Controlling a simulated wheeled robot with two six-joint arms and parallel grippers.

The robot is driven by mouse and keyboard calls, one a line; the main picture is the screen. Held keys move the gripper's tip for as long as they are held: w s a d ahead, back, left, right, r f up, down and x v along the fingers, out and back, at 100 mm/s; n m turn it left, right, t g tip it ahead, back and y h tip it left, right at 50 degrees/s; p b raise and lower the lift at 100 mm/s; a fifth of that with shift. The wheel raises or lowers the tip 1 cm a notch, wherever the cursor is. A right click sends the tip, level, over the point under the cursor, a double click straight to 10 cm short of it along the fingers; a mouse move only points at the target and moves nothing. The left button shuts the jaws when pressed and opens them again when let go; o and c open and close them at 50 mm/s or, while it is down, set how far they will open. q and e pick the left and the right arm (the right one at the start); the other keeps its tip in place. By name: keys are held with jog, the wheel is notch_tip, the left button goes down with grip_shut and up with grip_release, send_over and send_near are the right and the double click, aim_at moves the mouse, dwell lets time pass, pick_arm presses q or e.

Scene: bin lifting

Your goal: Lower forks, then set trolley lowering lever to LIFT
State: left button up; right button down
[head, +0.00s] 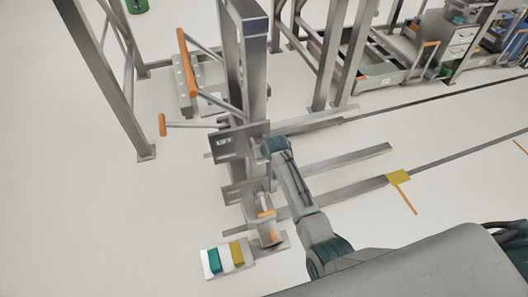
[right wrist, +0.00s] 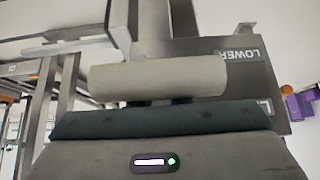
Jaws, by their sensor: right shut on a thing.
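The trolley's steel mast (head: 255,75) stands upright in the head view, and its long forks (head: 345,160) run to the right, low over the floor. A dark plate (head: 226,142) with a small label is fixed to the mast. My right gripper (head: 266,148) reaches up to this plate, its fingers mostly hidden by my wrist. In the right wrist view a plate (right wrist: 215,65) carries a LOWER label (right wrist: 240,54), with a second label partly hidden below. A pale rounded bar (right wrist: 155,80) lies across my wrist, apparently the lever in my shut gripper. My left gripper is out of view.
Orange-gripped handles (head: 183,50) stick out left of the mast. A foot pedal block (head: 222,258) with teal, white and yellow parts sits at its base. Steel racks (head: 345,60) and a drawer unit (head: 447,35) stand behind. The floor at left is clear.

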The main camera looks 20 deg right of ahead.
jog(key=shift+s+f, duration=0.25)
jog(key=shift+f, duration=0.15)
grip_release()
jog(key=shift+w+r, duration=0.2)
jog(key=shift+r, duration=0.15)
jog(key=v, duration=1)
jog(key=shift+s+r, duration=0.25)
jog(key=shift+r, duration=0.05)
